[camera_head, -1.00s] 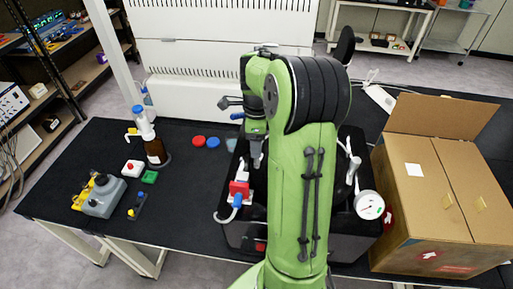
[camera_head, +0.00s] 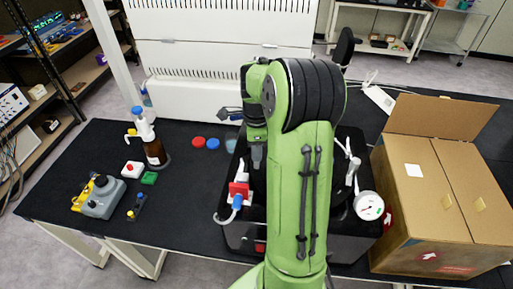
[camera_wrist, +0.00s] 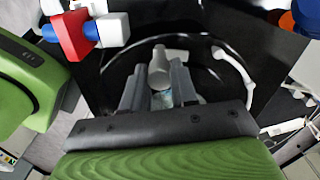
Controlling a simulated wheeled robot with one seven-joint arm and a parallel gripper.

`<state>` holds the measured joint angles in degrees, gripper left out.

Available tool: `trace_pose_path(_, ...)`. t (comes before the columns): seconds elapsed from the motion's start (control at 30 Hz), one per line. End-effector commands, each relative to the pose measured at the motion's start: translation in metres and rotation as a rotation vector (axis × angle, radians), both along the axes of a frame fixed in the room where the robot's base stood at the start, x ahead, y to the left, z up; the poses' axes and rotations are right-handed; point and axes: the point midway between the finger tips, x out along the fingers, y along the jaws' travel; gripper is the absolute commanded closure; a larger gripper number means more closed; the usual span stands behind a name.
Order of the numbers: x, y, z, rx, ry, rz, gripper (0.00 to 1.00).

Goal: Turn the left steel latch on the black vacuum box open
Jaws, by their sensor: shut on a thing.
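The black vacuum box (camera_head: 240,236) stands on the black table, largely hidden behind my green arm in the head view. Its dark top also shows in the wrist view (camera_wrist: 215,98). My gripper (camera_head: 257,160) points down over the left part of the box. In the wrist view, my gripper (camera_wrist: 158,84) has its grey fingers on either side of a steel latch (camera_wrist: 160,68) and is shut on it. The latch's far end shows beyond the fingertips. The head view hides the latch, so its turn angle cannot be told there.
A red valve with white fittings (camera_head: 238,190) sits close beside my gripper on the left. A gauge (camera_head: 369,205) and steel fittings are on the box's right. A brown bottle (camera_head: 155,152) and small items stand left.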

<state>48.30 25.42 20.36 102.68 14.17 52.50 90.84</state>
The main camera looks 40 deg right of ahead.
Motion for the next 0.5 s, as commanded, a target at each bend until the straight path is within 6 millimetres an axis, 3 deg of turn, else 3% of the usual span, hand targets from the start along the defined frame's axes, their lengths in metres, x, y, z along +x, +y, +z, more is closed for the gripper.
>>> trace_pose_path(0.2,0.0002,0.0002,-0.0001,-0.001,0.0,0.258,1.0)
trace_pose_path(0.5,0.0002,0.0001,0.0003,0.0,-0.001,0.308,1.0)
